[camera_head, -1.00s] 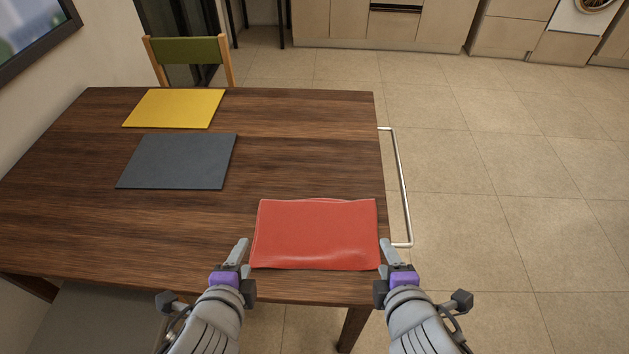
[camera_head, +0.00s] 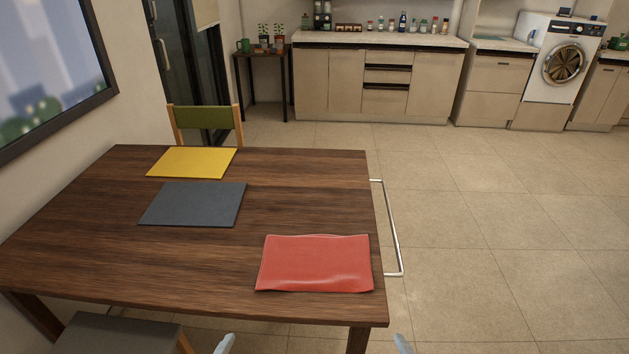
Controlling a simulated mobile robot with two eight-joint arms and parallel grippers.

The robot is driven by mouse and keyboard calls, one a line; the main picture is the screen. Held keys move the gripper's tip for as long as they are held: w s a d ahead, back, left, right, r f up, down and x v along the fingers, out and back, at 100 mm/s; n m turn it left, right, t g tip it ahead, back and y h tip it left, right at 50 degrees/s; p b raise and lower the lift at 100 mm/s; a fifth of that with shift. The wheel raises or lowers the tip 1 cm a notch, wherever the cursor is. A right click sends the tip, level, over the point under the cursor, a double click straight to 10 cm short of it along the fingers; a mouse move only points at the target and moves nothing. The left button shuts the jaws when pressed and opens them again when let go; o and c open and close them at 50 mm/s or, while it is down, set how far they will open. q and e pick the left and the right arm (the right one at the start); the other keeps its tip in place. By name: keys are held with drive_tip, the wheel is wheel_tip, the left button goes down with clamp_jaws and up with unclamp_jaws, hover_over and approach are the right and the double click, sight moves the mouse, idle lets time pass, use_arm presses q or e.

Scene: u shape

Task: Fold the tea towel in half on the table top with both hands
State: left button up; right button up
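The red tea towel (camera_head: 316,262) lies as a rectangle on the front right of the wooden table top (camera_head: 150,262). Its near edge is thick and slightly rounded, and its surface is gently rippled near that edge. Only the fingertips of my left gripper (camera_head: 226,344) and my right gripper (camera_head: 402,344) show at the bottom edge of the view. Both are in front of the table's near edge, apart from the towel. The rest of both grippers is out of view, so I cannot see their opening.
A grey mat (camera_head: 193,204) and a yellow mat (camera_head: 192,162) lie further back on the table. A metal rail (camera_head: 391,228) runs along the table's right side. A green-backed chair (camera_head: 205,117) stands behind, and a grey seat (camera_head: 115,335) at front left. The floor to the right is clear.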

use_arm(q)
drive_tip(key=s+a+f+n+g+p, duration=0.1)
drive_tip(key=s+a+f+n+g, duration=0.15)
drive_tip(key=f+n, duration=0.4)
drive_tip(key=s+a+f+n+g, duration=0.1)
drive_tip(key=s+f+n+g, duration=0.15)
drive_tip(key=n, duration=0.65)
use_arm(e)
drive_tip(key=s+d+f+m+g, duration=0.3)
drive_tip(key=s+f+m+g, duration=0.2)
drive_tip(key=f+m, duration=0.75)
use_arm(q)
wheel_tip(320, 180, up, 15)
drive_tip(key=w+p, duration=0.2)
drive_tip(key=p, duration=1.2)
drive_tip(key=shift+w+d+r+m+h, duration=0.2)
drive_tip(key=shift+m+h, duration=0.1)
drive_tip(key=shift+m, duration=0.05)
use_arm(e)
wheel_tip(320, 180, up, 19)
drive_tip(key=w+m, duration=0.2)
drive_tip(key=shift+w+m+y, duration=0.2)
drive_tip(key=shift+m+y, duration=0.1)
drive_tip(key=shift+m, duration=0.05)
use_arm(q)
drive_tip(key=shift+s, duration=0.1)
use_arm(e)
drive_tip(key=shift+s+f, duration=0.1)
